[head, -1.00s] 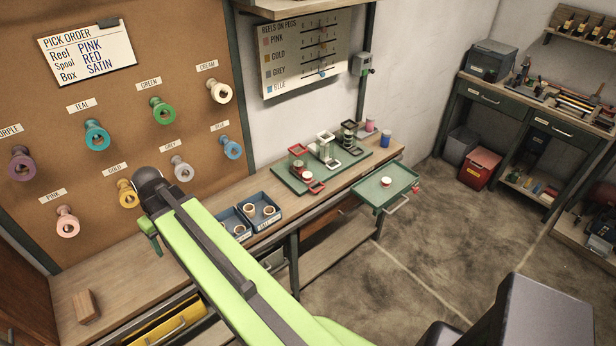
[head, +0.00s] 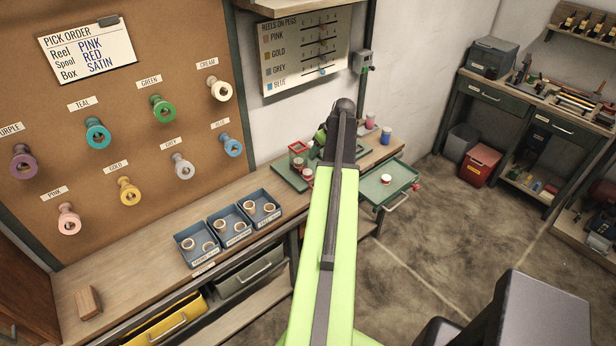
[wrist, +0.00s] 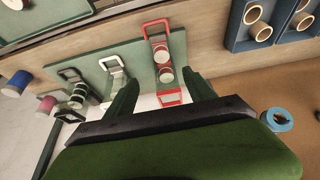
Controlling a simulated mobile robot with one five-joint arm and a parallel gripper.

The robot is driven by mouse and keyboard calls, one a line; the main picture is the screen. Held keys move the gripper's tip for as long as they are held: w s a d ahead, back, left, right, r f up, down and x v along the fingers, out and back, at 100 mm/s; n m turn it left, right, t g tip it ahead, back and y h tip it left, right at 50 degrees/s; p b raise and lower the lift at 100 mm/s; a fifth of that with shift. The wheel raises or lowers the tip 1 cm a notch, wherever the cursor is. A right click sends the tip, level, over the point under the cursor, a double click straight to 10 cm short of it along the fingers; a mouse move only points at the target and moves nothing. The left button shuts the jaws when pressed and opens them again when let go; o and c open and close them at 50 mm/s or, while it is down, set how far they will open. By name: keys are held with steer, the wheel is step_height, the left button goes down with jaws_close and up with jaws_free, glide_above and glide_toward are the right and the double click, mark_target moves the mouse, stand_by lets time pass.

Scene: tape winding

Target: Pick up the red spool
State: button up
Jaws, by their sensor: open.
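A red-framed holder (head: 298,149) stands at the left of the green board, partly hidden by my arm. It also shows in the wrist view (wrist: 154,27), upside down, with two white-topped, red-sided spools (wrist: 161,53) in or beside it. In the head view a white-topped spool with a red side (head: 386,179) sits on the green pull-out tray (head: 402,187). I cannot tell which of these is the red spool of the task. My gripper (wrist: 163,92) is open and empty, its fingers apart on either side of the red holder in the picture. My arm hides its fingertips in the head view.
White (wrist: 114,68) and black (wrist: 77,92) holders stand on the green board (wrist: 140,55). Pink (head: 370,122) and blue (head: 386,135) cylinders stand beside it. Blue bins (head: 197,246) with rolls line the bench. Reels hang on the pegboard (head: 60,130).

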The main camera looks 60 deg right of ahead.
steer(key=b, duration=0.9)
glide_toward(307, 172)
steer(key=f, duration=0.3)
steer(key=shift+w+d, duration=0.15)
steer(key=shift+d, duration=0.15)
steer(key=shift+w+d+f, duration=0.1)
steer(key=shift+w+f, duration=0.1)
steer(key=shift+f, duration=0.05)
steer(key=shift+w, duration=0.1)
steer(key=b+x, duration=0.4)
steer(key=x, duration=0.1)
steer(key=shift+w+b, duration=0.15)
steer(key=shift+b, duration=0.15)
steer(key=shift+r, duration=0.15)
jaws_close()
steer(key=shift+r, duration=0.1)
